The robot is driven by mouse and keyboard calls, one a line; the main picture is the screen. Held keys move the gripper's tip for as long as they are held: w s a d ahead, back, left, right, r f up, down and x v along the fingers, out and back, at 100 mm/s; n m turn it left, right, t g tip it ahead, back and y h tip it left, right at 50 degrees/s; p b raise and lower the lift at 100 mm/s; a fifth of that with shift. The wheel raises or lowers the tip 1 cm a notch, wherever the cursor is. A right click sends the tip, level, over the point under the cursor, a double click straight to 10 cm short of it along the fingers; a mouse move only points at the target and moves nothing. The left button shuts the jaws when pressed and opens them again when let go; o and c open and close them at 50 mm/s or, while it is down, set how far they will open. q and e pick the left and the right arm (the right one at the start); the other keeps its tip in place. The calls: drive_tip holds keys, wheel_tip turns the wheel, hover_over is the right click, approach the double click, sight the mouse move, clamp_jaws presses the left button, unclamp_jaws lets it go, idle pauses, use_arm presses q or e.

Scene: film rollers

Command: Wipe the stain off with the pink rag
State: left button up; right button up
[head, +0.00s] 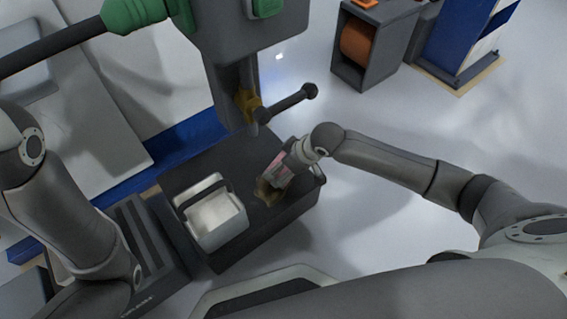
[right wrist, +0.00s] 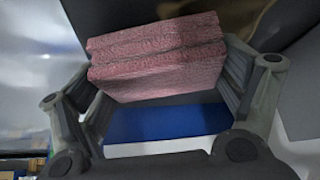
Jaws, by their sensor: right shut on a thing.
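The pink rag (right wrist: 158,58) is a thick folded block between the fingers of my right gripper (right wrist: 160,85) in the right wrist view. My right gripper (head: 280,172) is shut on the rag, which shows only as a small pink patch (head: 276,164) in the head view. The stain (head: 268,192) is a brownish patch on the dark top of the machine block, right beside the right gripper's tip. In the right wrist view a brownish area (right wrist: 222,20) shows behind the rag. I cannot tell whether the rag touches the stain. My left gripper is not in view; only the left arm shows.
A white basket with a dark handle (head: 212,218) stands on the dark block (head: 240,258), left of the stain. A grey machine column with a dark lever (head: 287,103) hangs above the block's far side. Open floor lies to the right.

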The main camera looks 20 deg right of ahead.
drive_tip(key=shift+f, duration=0.7)
